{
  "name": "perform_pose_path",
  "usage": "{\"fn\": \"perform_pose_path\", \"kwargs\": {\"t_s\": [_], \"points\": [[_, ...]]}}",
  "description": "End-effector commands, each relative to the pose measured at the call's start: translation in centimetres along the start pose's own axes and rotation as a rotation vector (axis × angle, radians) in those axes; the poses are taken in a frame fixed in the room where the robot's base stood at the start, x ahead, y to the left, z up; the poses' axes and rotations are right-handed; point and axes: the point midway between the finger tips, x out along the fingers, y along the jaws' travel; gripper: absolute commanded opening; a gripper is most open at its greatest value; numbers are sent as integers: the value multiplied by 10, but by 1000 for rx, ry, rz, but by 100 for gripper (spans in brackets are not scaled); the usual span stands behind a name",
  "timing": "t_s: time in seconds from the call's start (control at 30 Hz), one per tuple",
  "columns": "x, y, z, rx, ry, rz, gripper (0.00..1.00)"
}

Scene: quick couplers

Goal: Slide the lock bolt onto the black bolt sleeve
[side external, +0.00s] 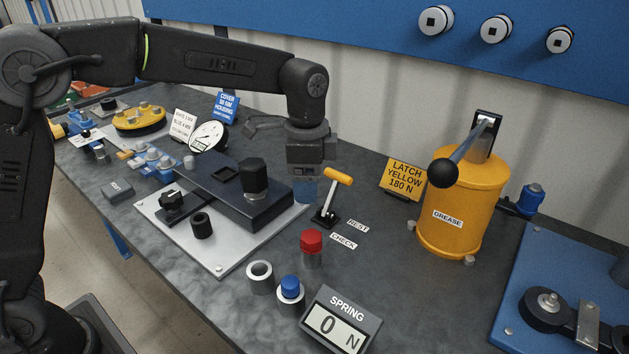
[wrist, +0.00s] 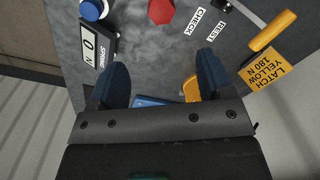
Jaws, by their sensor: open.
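A short black hollow sleeve (side external: 201,226) stands upright on a pale plate (side external: 222,259). It looks like the black bolt sleeve, with its top opening visible. A black hexagonal-headed part (side external: 255,176) stands on the dark block (side external: 205,182) behind it; I cannot tell whether it is the lock bolt. My gripper (side external: 306,188) hangs with blue fingertips to the right of that block, behind the yellow-handled lever. In the wrist view, my gripper (wrist: 163,82) has its blue fingers spread wide with nothing between them. The sleeve is not seen in the wrist view.
The yellow-handled lever (side external: 338,178) stands close to my gripper. A red-topped post (side external: 311,246), a pale ring (side external: 260,276), a blue-topped post (side external: 290,291) and a spring readout (side external: 342,320) showing 0 N are in front. A yellow grease can (side external: 460,205) stands at right.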

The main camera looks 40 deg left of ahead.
Motion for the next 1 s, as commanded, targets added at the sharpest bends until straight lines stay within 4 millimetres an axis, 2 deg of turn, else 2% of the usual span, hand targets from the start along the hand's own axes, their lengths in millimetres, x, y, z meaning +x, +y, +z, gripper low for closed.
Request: {"fn": "perform_pose_path", "kwargs": {"t_s": [0.1, 0.33, 0.8, 1.0], "points": [[10, -3, -9, 40, -14, 14, 73], [31, -3, -10, 47, -18, 18, 73], [117, -2, -8, 45, -18, 18, 73], [141, -2, -8, 45, -16, 16, 73]]}}
